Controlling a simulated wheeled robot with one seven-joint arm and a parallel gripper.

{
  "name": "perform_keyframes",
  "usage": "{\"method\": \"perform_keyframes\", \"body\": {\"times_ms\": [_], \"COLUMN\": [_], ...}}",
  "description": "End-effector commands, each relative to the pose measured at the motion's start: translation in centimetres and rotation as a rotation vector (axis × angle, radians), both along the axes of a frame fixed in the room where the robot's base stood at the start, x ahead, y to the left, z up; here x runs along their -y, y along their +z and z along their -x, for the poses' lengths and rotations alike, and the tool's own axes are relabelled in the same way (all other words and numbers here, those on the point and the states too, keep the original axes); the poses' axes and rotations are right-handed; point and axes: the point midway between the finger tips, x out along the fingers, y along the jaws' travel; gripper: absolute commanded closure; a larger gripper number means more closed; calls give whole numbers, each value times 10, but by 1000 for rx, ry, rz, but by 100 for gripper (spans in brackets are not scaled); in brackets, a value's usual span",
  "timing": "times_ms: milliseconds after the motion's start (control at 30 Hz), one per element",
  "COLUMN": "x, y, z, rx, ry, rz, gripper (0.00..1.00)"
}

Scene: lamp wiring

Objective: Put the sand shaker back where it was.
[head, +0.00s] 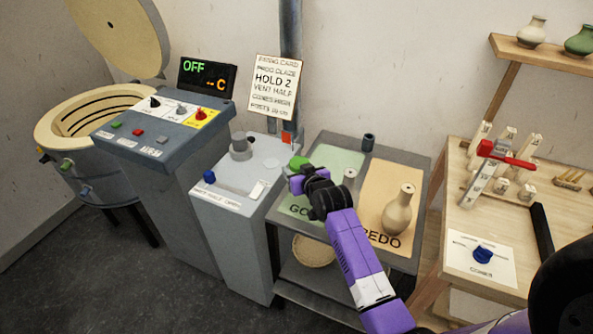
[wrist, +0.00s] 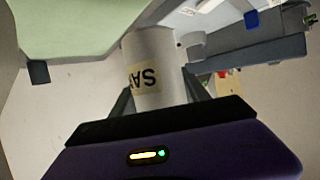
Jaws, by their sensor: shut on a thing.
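In the wrist view, the sand shaker (wrist: 155,60) is a pale cylinder with a cream label, and its letters appear upside down. My gripper (wrist: 155,98) is shut on it, with a finger at each side. In the head view, my gripper (head: 298,180) is over the left part of the table, near the green mat (head: 340,160). I cannot clearly make out the held shaker there. A small grey cylinder (head: 349,176) shows just right of my gripper. I cannot tell whether the shaker touches any surface.
A tan vase (head: 398,212) stands on the orange REDO mat (head: 385,178). A dark cup (head: 368,142) is at the table's back. Left is a grey cabinet (head: 232,220) with a blue block (head: 208,177). A wooden table (head: 500,210) with a red-handled tool (head: 495,152) is at right.

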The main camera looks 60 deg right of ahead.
Motion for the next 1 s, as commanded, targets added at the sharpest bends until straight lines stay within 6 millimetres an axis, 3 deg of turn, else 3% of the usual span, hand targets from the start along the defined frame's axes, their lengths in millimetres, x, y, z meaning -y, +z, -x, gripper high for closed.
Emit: {"method": "perform_keyframes", "body": {"times_ms": [700, 1000], "x": [0, 0], "y": [-63, -66], "z": [0, 0], "rx": [-1, -1], "ry": [-1, 0], "rz": [0, -1], "gripper": [96, 96]}}
